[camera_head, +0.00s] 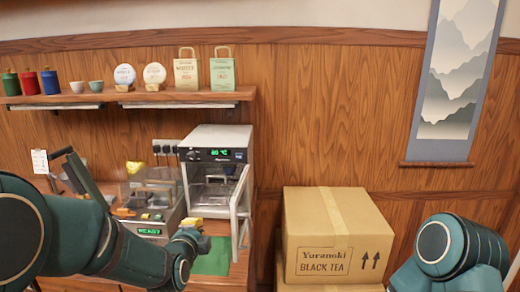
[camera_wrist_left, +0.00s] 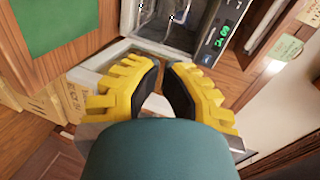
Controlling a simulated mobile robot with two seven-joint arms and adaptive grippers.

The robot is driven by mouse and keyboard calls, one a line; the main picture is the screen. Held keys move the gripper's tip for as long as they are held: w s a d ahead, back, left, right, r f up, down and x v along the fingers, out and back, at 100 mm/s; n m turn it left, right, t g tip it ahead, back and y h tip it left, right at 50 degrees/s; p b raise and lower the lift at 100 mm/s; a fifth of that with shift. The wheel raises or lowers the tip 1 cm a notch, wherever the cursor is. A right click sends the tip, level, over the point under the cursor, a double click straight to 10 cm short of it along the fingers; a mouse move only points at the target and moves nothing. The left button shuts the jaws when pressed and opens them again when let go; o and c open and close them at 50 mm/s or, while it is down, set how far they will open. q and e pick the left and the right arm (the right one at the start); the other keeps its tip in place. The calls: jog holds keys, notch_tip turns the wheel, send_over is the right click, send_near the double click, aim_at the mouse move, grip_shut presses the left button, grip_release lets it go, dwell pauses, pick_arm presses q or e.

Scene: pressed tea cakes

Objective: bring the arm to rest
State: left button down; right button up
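My left arm comes in from the left in the head view. Its gripper (camera_head: 201,232) has yellow fingers and is in front of the steamer-like cabinet, near its open door. In the left wrist view the two ribbed yellow fingers (camera_wrist_left: 164,75) with black pads stand apart with a narrow gap, and no object shows between them. Only a teal part of my right arm (camera_head: 450,250) shows at the lower right; its gripper is out of view.
The cabinet (camera_head: 212,155) has a lit green display and its glass door (camera_head: 240,200) stands open. A READY-display machine (camera_head: 152,215) is beside it. A green mat (camera_head: 214,258) lies on the counter. A cardboard box (camera_head: 330,235) stands right. A shelf (camera_head: 130,97) holds canisters, cups and bags.

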pick_arm(q)
jog(key=s+d+f+n+g, duration=0.1)
jog(key=s+f+n+g, duration=0.15)
jog(key=f, duration=0.45)
jog(key=s+f+n+g, duration=0.1)
jog(key=f+n+g, duration=0.15)
jog(key=f, duration=0.55)
jog(key=s+d+f+n+g+h, duration=0.1)
jog(key=s+d+f+n+g, duration=0.2)
jog(key=s+f+n, duration=0.4)
jog(key=s+d+f+n+g+h, duration=0.2)
jog(key=s+f+n+g, duration=0.3)
jog(key=s+f, duration=0.6)
jog(key=s+n, duration=0.2)
jog(key=s, duration=0.3)
jog(key=shift+d+g, duration=0.4)
jog(key=shift+w, duration=0.1)
